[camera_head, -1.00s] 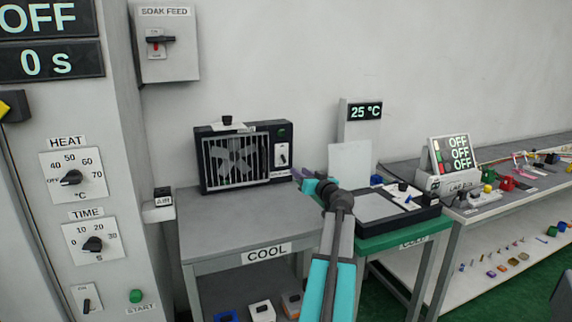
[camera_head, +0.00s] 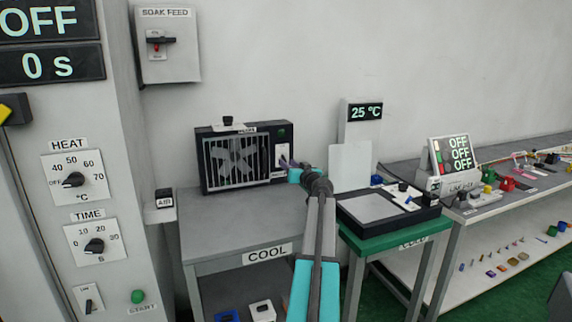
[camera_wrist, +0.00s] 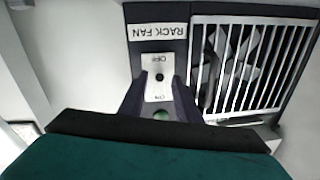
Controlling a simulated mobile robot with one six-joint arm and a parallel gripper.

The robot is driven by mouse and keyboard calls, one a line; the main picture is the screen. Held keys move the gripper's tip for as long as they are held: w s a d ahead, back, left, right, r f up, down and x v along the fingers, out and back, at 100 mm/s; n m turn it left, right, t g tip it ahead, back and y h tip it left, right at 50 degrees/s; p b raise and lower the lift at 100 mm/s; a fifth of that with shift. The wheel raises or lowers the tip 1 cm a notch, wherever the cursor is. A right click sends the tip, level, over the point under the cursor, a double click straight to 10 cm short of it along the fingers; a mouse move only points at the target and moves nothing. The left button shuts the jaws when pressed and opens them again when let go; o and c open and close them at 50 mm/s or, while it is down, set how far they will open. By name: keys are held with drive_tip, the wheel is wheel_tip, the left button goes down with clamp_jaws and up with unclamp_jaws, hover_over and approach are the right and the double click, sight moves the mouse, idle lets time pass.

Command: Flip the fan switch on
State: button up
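The fan (camera_head: 235,160) is a dark box with a white grille, standing on the grey table marked COOL. Its switch plate (camera_head: 280,150) is at the right of the grille. In the wrist view, which is upside down, the label RACK FAN (camera_wrist: 158,31) sits above the switch plate (camera_wrist: 157,65), with OFF at the picture's upper end and ON at the lower. The small dark switch lever (camera_wrist: 159,77) is seen nearly end-on, so its position is unclear. My gripper (camera_head: 287,163) is at the switch, fingers apart on either side of the plate (camera_wrist: 157,100); contact cannot be told.
A green lamp (camera_head: 281,132) is above the switch. A black device with a pale plate (camera_head: 368,206) stands on the green table to the right. A 25 °C display (camera_head: 365,111) stands behind it. The COOL table's top (camera_head: 235,225) is clear in front.

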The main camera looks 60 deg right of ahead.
drive_tip(key=shift+x, duration=0.9)
